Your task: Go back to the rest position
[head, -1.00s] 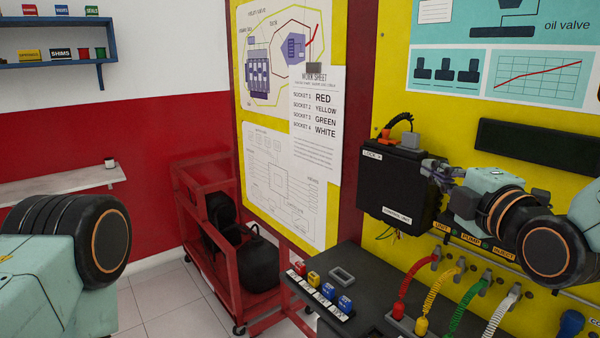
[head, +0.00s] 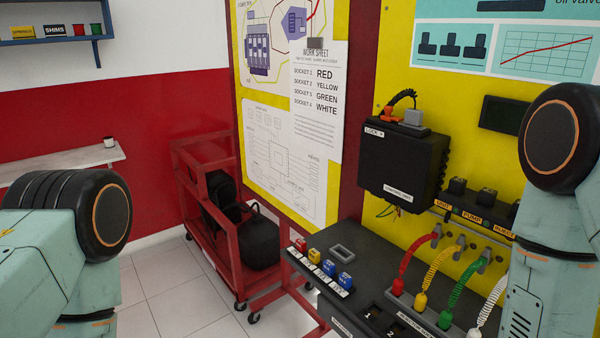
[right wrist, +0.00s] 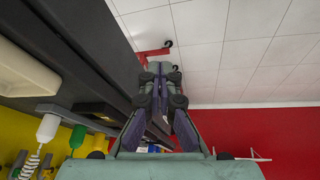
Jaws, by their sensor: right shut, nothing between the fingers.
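My right gripper (right wrist: 160,70) shows in the right wrist view. Its fingers are together with nothing between them, and it is apart from the bench and the panel. In the head view only links of my right arm show at the right edge, and its gripper is out of frame. My left arm shows at the left edge of the head view, and its gripper is not in view. The black control unit box (head: 402,165) hangs on the yellow panel with no gripper at it.
A dark bench (head: 350,262) holds small coloured blocks (head: 328,267) and coiled red, yellow, green and white cables (head: 405,265). A red trolley (head: 185,190) stands behind it. A white shelf (head: 60,162) is on the left wall. Tiled floor (head: 180,300) is clear between.

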